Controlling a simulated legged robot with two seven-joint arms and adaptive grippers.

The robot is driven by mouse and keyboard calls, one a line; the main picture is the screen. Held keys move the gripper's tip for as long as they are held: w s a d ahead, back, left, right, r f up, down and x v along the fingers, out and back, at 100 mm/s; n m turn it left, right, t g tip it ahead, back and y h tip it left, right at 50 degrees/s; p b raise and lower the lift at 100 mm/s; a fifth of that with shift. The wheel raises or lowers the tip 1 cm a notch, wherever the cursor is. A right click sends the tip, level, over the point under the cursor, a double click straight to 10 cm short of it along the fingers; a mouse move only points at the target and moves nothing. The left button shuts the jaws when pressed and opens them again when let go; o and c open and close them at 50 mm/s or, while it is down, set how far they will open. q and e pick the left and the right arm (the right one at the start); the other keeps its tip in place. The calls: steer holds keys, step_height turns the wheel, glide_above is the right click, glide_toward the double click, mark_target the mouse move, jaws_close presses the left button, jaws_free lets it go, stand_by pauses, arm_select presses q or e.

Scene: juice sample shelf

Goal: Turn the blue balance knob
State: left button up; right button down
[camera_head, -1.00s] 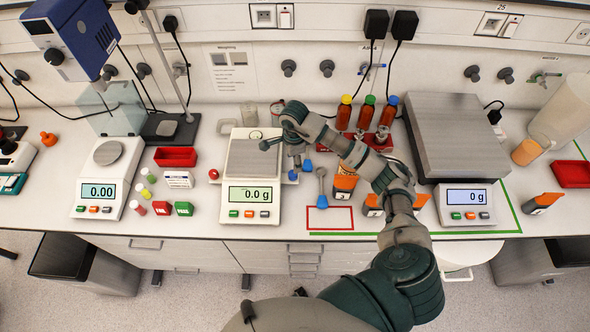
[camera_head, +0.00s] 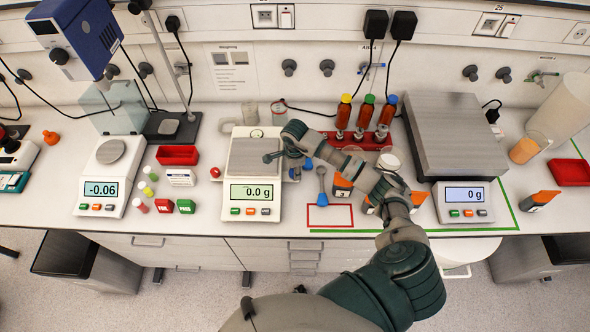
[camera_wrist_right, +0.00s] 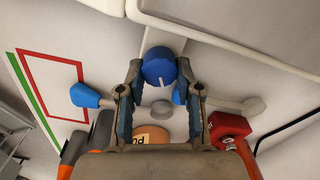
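The blue balance knob (camera_wrist_right: 158,66) is round with a pale line on its face. It sits at the right side of the middle balance (camera_head: 254,193), whose display reads 0.0 g. In the head view the knob (camera_head: 293,174) is small and partly hidden near my gripper. My right gripper (camera_wrist_right: 160,75) is open, its fingers on either side of the knob in the right wrist view. I cannot tell whether they touch it. In the head view my right gripper (camera_head: 284,157) is over the balance's right edge. My left gripper is not in view.
A blue-handled spoon (camera_head: 321,187) lies right of the balance, near a red outlined rectangle (camera_head: 331,227). A red rack (camera_head: 345,140) with bottles stands behind my right arm. A large scale (camera_head: 456,135) is farther right. Small red and green boxes (camera_head: 185,206) are left of the balance.

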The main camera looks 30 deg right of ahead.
steer(key=shift+w+a+r, duration=0.15)
steer(key=shift+a, duration=0.25)
steer(key=shift+m, duration=0.6)
steer(key=m+b, duration=0.1)
steer(key=m, duration=0.3)
steer(key=m+b, duration=0.1)
steer(key=m, duration=0.3)
steer(key=shift+w+r, duration=0.1)
steer(key=shift+r, duration=0.05)
steer(key=shift+m, duration=1.2)
steer(key=shift+d, duration=0.1)
steer(key=c, duration=0.8)
jaws_free()
steer(key=shift+w, duration=0.1)
steer(key=shift+o, duration=0.2)
